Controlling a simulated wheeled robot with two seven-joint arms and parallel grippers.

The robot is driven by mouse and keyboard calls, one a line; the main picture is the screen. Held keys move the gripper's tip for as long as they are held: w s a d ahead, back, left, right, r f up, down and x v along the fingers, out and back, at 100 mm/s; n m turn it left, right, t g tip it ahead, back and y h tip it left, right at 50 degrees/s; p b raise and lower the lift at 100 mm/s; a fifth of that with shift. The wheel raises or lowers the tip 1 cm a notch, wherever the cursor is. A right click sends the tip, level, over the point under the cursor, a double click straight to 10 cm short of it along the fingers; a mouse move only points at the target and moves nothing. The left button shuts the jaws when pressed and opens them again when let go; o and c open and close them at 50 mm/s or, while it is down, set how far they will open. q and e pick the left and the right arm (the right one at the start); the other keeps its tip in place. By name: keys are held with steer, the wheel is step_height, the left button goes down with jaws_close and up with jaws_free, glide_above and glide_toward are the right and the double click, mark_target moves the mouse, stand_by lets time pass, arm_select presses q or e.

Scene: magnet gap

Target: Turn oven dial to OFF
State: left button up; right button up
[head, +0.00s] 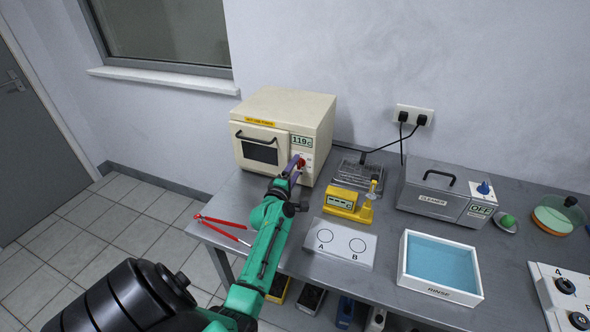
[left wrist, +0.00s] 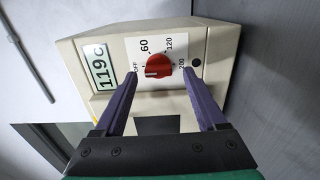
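The cream oven (head: 283,112) stands at the back left of the bench, its display reading 119 C. Its red dial (head: 301,162) is on the front panel and also shows in the left wrist view (left wrist: 158,65), with OFF, 60, 120 and 200 marked around it. I cannot tell surely which mark its pointer faces. My left gripper (head: 296,166) is at the panel. In the left wrist view its two purple fingers (left wrist: 159,74) are open, one on each side of the dial, with gaps between them and the knob. My right gripper is not in view.
Red-handled tongs (head: 220,228) lie at the bench's left edge. A wire rack (head: 358,176), yellow meter (head: 347,204), A/B plate (head: 341,243), rinse tray (head: 439,293) and cleaner box (head: 433,203) stand to the right of my left arm.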

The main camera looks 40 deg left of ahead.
arm_select(q)
steer(key=b+v, duration=0.2)
steer(key=v, duration=1.2)
steer(key=shift+s, duration=0.3)
steer(key=shift+d, duration=0.2)
